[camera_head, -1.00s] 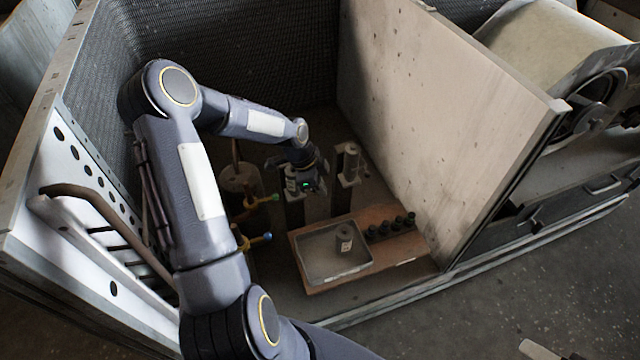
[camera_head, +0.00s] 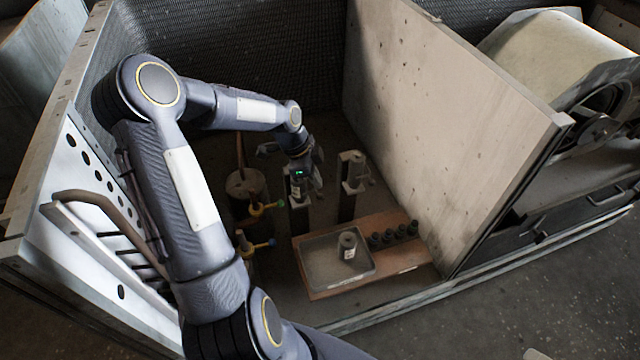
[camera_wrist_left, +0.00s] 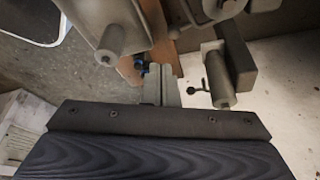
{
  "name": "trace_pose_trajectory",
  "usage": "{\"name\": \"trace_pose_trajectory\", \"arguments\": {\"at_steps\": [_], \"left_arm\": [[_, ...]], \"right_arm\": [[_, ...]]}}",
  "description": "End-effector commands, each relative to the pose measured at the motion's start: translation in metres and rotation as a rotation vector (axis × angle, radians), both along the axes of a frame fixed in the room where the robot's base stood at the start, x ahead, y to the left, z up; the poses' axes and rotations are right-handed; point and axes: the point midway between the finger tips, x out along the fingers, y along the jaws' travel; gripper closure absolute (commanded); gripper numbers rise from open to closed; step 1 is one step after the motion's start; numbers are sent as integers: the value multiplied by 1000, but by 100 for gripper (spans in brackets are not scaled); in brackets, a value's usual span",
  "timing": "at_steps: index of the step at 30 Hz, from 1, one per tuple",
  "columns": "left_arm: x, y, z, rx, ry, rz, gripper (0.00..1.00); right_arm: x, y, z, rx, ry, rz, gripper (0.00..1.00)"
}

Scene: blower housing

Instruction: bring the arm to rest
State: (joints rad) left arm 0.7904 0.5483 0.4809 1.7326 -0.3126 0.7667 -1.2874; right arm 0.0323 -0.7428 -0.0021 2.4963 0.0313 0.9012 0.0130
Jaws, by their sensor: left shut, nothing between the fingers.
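My left arm (camera_head: 190,190) comes in from the left, bends at the elbow and reaches down into the housing. My left gripper (camera_head: 300,178) is among the upright posts; its fingers are small and partly hidden in the head view. In the left wrist view, the gripper's fingers (camera_wrist_left: 161,84) are together with nothing between them. Grey cylindrical parts show on both sides of them, a left one (camera_wrist_left: 122,38) and a right one (camera_wrist_left: 220,82). I cannot tell whether the gripper touches anything. My right gripper is not in view.
A right-hand post (camera_head: 350,185) stands near the gripper. A grey tray (camera_head: 318,270) with a small canister (camera_head: 348,246) and a row of dark caps (camera_head: 394,233) are on a brown board (camera_head: 412,254). A tall partition (camera_head: 450,120) bounds the right; yellow-handled valves (camera_head: 262,207) stand left.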

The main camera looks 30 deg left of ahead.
Motion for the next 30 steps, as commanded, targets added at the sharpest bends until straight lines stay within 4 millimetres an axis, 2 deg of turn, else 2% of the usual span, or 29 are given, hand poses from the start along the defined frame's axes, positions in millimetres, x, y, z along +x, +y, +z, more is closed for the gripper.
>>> {"name": "trace_pose_trajectory", "arguments": {"at_steps": [16, 19, 23, 26, 30], "left_arm": [[0, 0, 2, -1, 0, 0, 100], [-2, -2, 8, 5, 3, 11, 100], [-16, -14, 39, 35, 17, 89, 100], [-40, -30, 78, 59, 32, 221, 100], [-88, -56, 125, 44, 32, 465, 100]], "right_arm": [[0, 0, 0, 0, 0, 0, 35], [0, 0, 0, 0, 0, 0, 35], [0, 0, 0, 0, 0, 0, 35], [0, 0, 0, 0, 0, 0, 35], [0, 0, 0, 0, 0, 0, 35]]}}
